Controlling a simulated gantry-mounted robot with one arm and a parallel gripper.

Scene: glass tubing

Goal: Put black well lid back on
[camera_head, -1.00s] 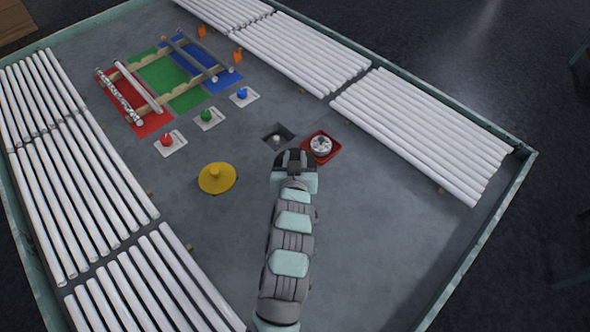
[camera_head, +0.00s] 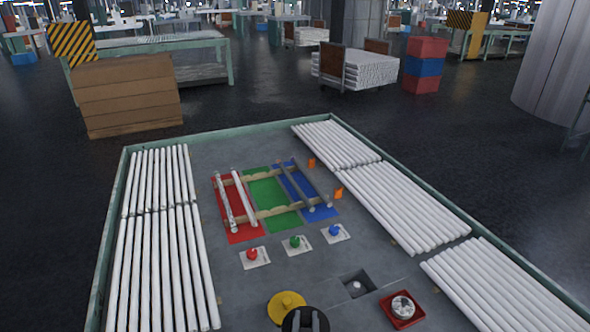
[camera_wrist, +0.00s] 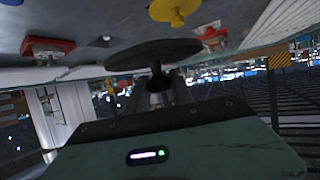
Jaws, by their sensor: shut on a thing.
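The black lid (camera_head: 290,321) is a round dark disc at the bottom edge of the head view, partly cut off. In the wrist view the black lid (camera_wrist: 135,56) is a wide disc with a knob below it in the picture. My gripper (camera_wrist: 159,92) is shut on this knob. In the head view my gripper (camera_head: 306,321) shows only as dark fingers over the disc. The lid is held up, apart from the table. The open square well (camera_head: 352,277) lies to the right of the lid, with a small pale object (camera_head: 355,287) inside it.
A yellow knobbed disc (camera_head: 287,304) lies just left of the lid. A red tray (camera_head: 389,303) with a round metallic piece stands right of the well. Red, green and blue buttons (camera_head: 295,243) are farther back. White tubes (camera_head: 165,265) line both sides.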

